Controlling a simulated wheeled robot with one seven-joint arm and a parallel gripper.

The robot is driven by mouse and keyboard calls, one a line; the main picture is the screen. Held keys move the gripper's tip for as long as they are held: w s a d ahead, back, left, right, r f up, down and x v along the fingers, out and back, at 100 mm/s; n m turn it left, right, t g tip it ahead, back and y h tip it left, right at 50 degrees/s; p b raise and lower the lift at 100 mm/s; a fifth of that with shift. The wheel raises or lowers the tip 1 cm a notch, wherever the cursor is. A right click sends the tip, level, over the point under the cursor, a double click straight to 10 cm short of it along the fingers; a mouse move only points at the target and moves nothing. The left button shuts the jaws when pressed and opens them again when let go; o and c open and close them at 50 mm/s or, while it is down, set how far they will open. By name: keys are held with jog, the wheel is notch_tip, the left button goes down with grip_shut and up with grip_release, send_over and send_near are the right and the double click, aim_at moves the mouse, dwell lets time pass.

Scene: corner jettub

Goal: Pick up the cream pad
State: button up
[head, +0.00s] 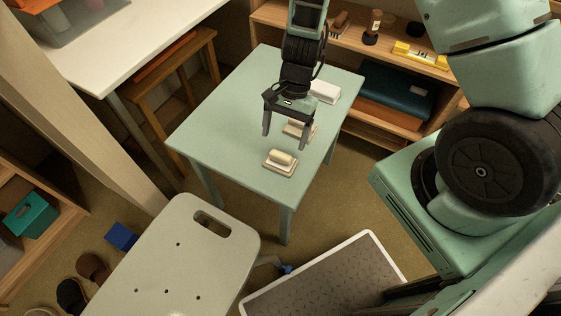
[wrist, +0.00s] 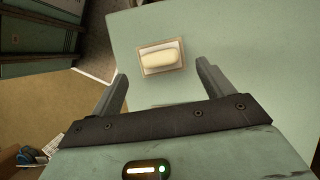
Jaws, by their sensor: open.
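Two similar cream pads lie on the green table (head: 215,130), each on a square tan base. The nearer cream pad (head: 282,158) is in full view in the head view. The farther one (head: 298,126) is partly behind my gripper (head: 285,141). My gripper is open and empty above the table, pointing down. In the wrist view, one cream pad (wrist: 160,56) on its tan base (wrist: 148,69) lies ahead between the open fingers of my gripper (wrist: 162,72), apart from them. I cannot tell which of the two it is.
A white block (head: 325,91) lies near the table's back right edge. A wooden shelf (head: 350,50) stands behind the table. A pale stool (head: 185,255) and a grey mat (head: 325,280) are in front. The table's left part is clear.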

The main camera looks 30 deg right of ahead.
aim_at(281, 154)
jog(key=b+x, duration=0.1)
jog(key=x, duration=0.5)
jog(key=shift+s+f+b, duration=0.1)
jog(key=shift+f+b, duration=0.2)
jog(key=shift+b, duration=0.05)
jog(key=c, duration=0.6)
